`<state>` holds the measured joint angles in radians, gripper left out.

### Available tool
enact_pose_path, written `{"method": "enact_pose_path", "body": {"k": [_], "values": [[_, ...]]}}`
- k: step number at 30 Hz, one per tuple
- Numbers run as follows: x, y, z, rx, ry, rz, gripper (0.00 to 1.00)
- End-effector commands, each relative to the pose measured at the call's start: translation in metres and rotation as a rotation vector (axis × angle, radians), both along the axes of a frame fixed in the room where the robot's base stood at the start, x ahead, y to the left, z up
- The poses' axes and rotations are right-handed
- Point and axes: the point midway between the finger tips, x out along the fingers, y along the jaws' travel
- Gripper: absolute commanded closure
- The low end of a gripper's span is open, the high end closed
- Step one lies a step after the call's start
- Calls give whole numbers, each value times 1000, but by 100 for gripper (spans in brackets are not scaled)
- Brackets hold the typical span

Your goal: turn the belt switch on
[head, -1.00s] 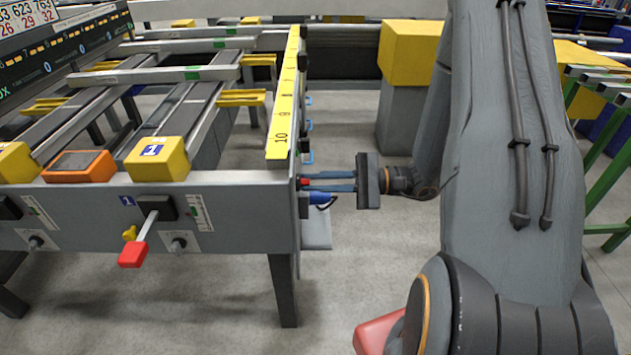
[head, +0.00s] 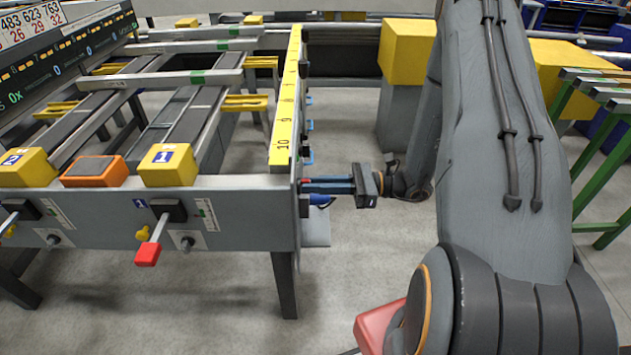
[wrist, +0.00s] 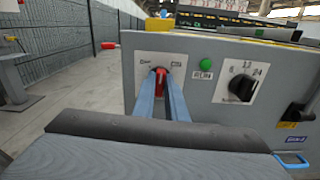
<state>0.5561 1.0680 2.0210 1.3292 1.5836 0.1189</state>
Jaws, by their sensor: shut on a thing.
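The belt switch (wrist: 161,78) is a small red knob on a white plate, on the grey end panel of the runout table (head: 240,235). The wrist view shows the plate's two label words, too small to read surely. My gripper (head: 303,186) reaches left to this panel, and its two blue fingers are shut on the red knob. In the wrist view my fingertips (wrist: 163,90) lie on both sides of the knob, which looks roughly upright. In the head view the knob is mostly hidden by the fingers.
Right of the switch in the wrist view are a green button (wrist: 206,65) and a black rotary dial (wrist: 242,87). A red-handled lever (head: 147,254) sticks out of the table's front. A yellow block (head: 408,52) stands on a grey pedestal behind my arm.

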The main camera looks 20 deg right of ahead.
Motion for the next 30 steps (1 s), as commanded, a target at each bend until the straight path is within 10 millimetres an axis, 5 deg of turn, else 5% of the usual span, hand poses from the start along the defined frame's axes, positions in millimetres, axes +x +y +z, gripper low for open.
{"method": "enact_pose_path", "body": {"k": [15,30], "values": [[1,0,0,145,448,0,100],[2,-1,-2,218,678,0,100]]}}
